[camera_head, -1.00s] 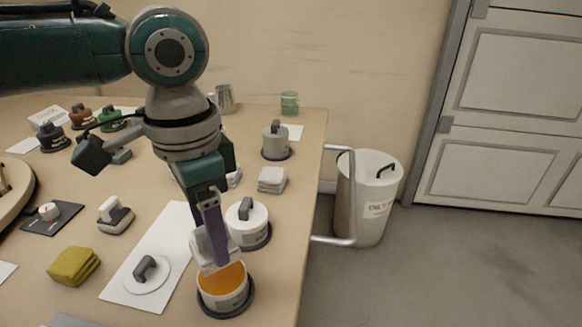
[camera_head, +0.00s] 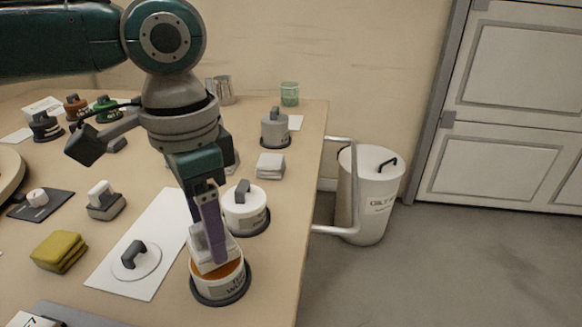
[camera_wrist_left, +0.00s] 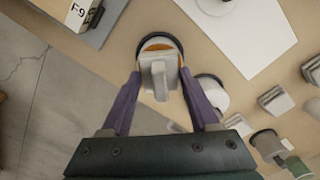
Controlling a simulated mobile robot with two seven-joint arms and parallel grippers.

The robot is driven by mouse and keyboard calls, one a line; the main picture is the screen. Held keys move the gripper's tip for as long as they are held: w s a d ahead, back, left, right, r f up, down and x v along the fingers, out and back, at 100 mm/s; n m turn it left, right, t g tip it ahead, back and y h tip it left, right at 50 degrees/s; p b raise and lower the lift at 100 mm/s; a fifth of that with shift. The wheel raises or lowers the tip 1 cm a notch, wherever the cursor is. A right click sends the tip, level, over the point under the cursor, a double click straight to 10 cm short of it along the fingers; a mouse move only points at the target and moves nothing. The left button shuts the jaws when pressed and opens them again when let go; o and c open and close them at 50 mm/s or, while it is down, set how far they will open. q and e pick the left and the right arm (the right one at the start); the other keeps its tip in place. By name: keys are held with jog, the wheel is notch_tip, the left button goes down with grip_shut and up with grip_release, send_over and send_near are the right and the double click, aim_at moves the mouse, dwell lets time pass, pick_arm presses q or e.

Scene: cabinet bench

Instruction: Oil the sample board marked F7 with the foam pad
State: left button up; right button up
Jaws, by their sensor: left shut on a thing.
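My left gripper (camera_head: 213,250) is shut on the handle of the pale foam pad (camera_head: 212,263). The pad also shows between the purple fingers in the left wrist view (camera_wrist_left: 160,76). It is at the mouth of an open pot of orange oil (camera_head: 220,280); I cannot tell how deep it reaches. The pot also shows in that view (camera_wrist_left: 159,43). A block with a label ending in 7 (camera_head: 32,320) is cut off at the bottom left of the head view. A board marked F-9 (camera_wrist_left: 78,12) shows in the left wrist view. My right gripper is not in view.
A pot lid (camera_head: 135,262) lies on a white sheet (camera_head: 160,240) beside the open pot. A lidded white pot (camera_head: 246,212) stands close behind it. A white bin (camera_head: 368,200) stands on the floor past the table's right edge.

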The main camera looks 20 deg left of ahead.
pick_arm(q)
jog(key=shift+f, duration=0.5)
dwell(0.5)
jog(key=shift+a+f+p, duration=0.1)
jog(key=shift+f+p, duration=0.05)
jog(key=shift+p, duration=0.2)
dwell(2.0)
notch_tip(320, 180, up, 7)
jog(key=p, duration=0.9)
dwell(0.6)
